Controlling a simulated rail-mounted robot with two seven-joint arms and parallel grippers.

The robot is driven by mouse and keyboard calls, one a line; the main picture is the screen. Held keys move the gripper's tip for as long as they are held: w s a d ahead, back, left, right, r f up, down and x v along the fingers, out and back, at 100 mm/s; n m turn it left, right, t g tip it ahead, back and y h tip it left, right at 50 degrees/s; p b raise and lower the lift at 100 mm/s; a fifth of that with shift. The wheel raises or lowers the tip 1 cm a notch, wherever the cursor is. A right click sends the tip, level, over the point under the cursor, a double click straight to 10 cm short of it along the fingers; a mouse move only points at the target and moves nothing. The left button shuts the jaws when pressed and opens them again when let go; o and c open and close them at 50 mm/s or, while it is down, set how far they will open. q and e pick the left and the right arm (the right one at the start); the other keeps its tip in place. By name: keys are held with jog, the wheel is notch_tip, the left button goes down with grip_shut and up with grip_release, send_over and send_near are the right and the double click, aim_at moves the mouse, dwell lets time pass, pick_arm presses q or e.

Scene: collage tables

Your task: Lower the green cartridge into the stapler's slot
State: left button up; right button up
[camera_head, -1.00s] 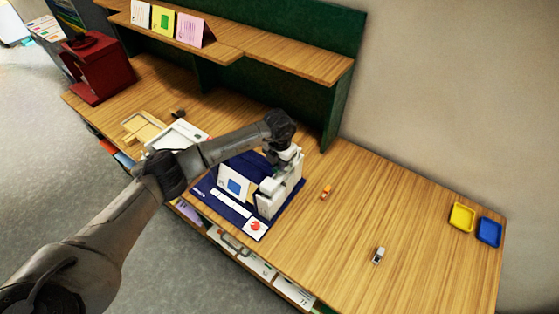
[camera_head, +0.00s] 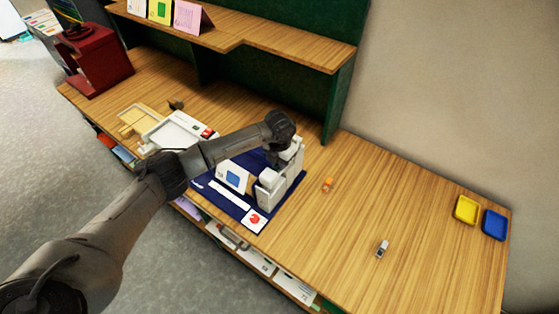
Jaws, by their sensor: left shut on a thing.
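The stapler (camera_head: 272,192) is a white, blocky device with an upright back part. It stands at the right end of a dark blue mat (camera_head: 217,187) on the wooden table. My left arm reaches in from the left, and its wrist bends down over the stapler. My left gripper (camera_head: 279,158) is low at the stapler's upper part, mostly hidden by my wrist and the stapler. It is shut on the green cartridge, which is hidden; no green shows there. I cannot see the slot or whether the cartridge touches it. My right gripper is not in view.
On the mat are a card with a blue square (camera_head: 234,178) and a card with a red mark (camera_head: 255,220). An orange item (camera_head: 327,185) and a small grey item (camera_head: 382,249) lie to the right. Yellow (camera_head: 466,210) and blue (camera_head: 494,225) trays stand far right. A raised shelf (camera_head: 290,53) runs behind.

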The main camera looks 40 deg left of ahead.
pick_arm(q)
jog(key=o, duration=0.8)
notch_tip(320, 180, up, 14)
jog(key=b, duration=0.2)
dwell(0.4)
jog(key=shift+f, duration=0.15)
